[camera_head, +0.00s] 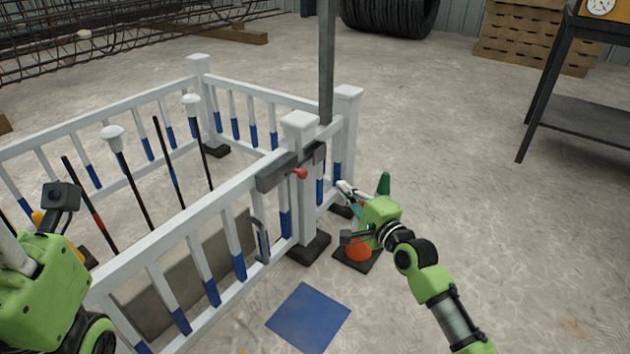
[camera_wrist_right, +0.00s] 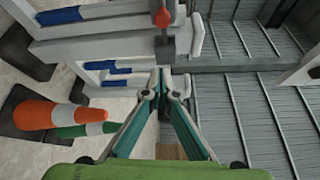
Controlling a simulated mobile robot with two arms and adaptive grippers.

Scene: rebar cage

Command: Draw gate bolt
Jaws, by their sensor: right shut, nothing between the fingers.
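A fence with white posts encloses several dark rods. A grey upright pole (camera_head: 327,60) rises by the post. An orange cone (camera_head: 358,250) is partly hidden by my right gripper. A blue mat (camera_head: 308,318) lies before the gate. A dark table (camera_head: 580,115) stands right; floor between is clear.

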